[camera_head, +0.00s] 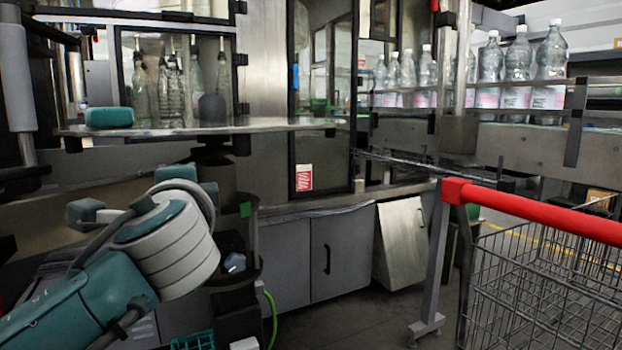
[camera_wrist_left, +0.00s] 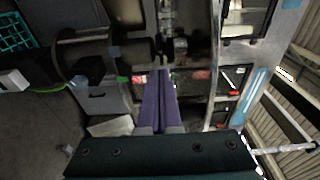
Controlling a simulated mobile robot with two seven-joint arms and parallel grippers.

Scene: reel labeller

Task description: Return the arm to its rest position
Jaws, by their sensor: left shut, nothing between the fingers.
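My left arm (camera_head: 165,240), teal with a pale ribbed joint, comes in from the lower left in the head view and is bent in front of the machine. Its fingers cannot be made out there. In the left wrist view my left gripper (camera_wrist_left: 158,72) shows as two purple fingers lying side by side, shut with nothing between them. They point towards the machinery and appear clear of it. My right gripper is not in view.
A teal block (camera_head: 108,117) lies on the metal shelf (camera_head: 280,124) above my arm. Clear bottles (camera_head: 517,75) stand on the conveyor at right. A wire cart (camera_head: 545,290) with a red handle (camera_head: 540,212) stands at lower right. A dark bin (camera_head: 232,265) is beside my arm.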

